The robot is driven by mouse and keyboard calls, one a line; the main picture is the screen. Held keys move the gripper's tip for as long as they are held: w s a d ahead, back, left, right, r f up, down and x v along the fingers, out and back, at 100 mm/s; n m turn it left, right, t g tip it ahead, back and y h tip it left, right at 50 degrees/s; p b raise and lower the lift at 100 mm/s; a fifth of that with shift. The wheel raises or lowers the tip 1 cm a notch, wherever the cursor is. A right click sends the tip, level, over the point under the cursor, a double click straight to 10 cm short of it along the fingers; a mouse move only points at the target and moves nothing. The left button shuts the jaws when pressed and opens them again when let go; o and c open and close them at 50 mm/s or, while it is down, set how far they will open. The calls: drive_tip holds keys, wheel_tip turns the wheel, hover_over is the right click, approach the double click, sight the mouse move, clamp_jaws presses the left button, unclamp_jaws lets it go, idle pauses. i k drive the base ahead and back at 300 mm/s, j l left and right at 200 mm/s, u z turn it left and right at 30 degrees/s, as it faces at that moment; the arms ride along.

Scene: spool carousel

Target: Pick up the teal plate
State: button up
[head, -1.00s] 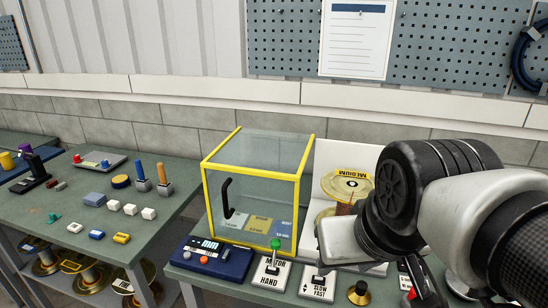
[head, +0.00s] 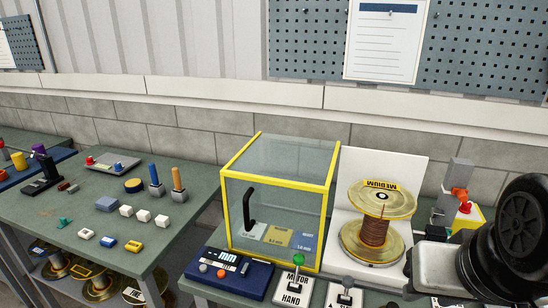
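A small teal piece (head: 64,222), the only teal thing I can make out, lies on the left green table near its front edge. It is too small to tell whether it is a flat plate. The end of my arm, with the pale body of my gripper (head: 436,268), is at the lower right, over the right bench and far from the teal piece. The fingers cannot be made out, so I cannot see whether they are open or shut.
A yellow-framed clear box (head: 278,200) stands on the right bench, between the left table and a copper spool (head: 374,232). A blue control box (head: 228,273) and levers line the front.

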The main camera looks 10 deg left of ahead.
sight(64, 221)
drive_tip(key=j, duration=0.75)
drive_tip(key=i+j, duration=0.1)
drive_tip(key=j, duration=0.6)
drive_tip(key=j+u, duration=0.1)
drive_tip(key=j, duration=0.65)
drive_tip(key=i+j, duration=0.1)
drive_tip(key=j, duration=1.35)
drive_tip(key=i+j+u, duration=0.1)
drive_tip(key=j, duration=0.65)
drive_tip(key=i+j, duration=0.1)
drive_tip(key=j, duration=0.6)
drive_tip(key=i+j, duration=0.1)
drive_tip(key=j, duration=0.65)
